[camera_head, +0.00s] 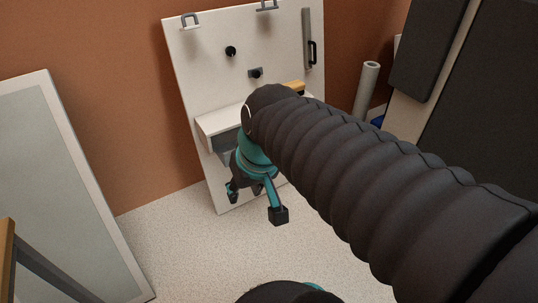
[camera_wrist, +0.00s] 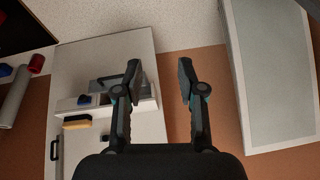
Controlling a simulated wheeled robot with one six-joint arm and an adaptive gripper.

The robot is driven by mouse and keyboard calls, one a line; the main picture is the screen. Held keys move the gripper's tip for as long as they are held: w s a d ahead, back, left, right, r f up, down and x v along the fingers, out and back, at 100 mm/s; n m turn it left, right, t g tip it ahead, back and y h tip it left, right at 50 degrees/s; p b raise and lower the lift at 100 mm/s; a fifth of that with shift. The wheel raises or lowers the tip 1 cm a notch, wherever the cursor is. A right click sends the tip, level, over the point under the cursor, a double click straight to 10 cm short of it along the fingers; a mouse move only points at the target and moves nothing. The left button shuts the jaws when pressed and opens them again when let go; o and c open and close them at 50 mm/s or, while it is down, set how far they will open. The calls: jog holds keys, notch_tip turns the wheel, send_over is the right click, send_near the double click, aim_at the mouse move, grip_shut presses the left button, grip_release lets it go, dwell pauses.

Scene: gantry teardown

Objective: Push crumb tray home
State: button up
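A white upright panel (camera_head: 205,75) leans near the brown wall and carries a white box-like shelf (camera_head: 214,122). A grey tray-like part (camera_head: 223,142), which looks like the crumb tray, shows at the shelf's front, partly hidden by my gripper. In the wrist view the grey tray (camera_wrist: 104,84) sticks out of the white shelf, left of my fingers. My gripper (camera_head: 256,204) hangs in front of the panel. In the wrist view my gripper (camera_wrist: 158,80) is open with nothing between its fingers. The near finger overlaps the shelf's end there; I cannot tell whether it touches.
The panel also bears a black knob (camera_head: 231,51), a dark block (camera_head: 256,72) and a black handle (camera_head: 313,52). A yellow-topped block (camera_wrist: 77,122) sits by the shelf. A framed grey panel (camera_head: 65,170) leans at left. A pale roll (camera_head: 367,90) stands at right. Speckled floor (camera_head: 185,255) is clear.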

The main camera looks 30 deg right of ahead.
jog(key=w+d+f+m+g+y+b, duration=0.1)
jog(key=w+d+f+m+y, duration=0.1)
jog(key=w+d+f+y, duration=0.3)
jog(key=w+d+f+m+y+b, duration=0.1)
jog(key=w+d+f+m+y, duration=0.3)
jog(key=w, duration=0.4)
jog(key=w+d+f+m+t+y, duration=0.15)
jog(key=d+f+t, duration=0.3)
jog(key=d, duration=0.45)
jog(key=w+d+f+m+t+y, duration=0.1)
jog(key=w+d+f+m+t, duration=0.2)
jog(key=d+f, duration=0.4)
jog(key=shift+n+t, duration=0.35)
jog(key=shift+n, duration=0.2)
jog(key=x, duration=0.8)
jog(key=r+x, duration=0.1)
jog(key=x, duration=0.3)
jog(key=shift+w, duration=0.5)
grip_shut()
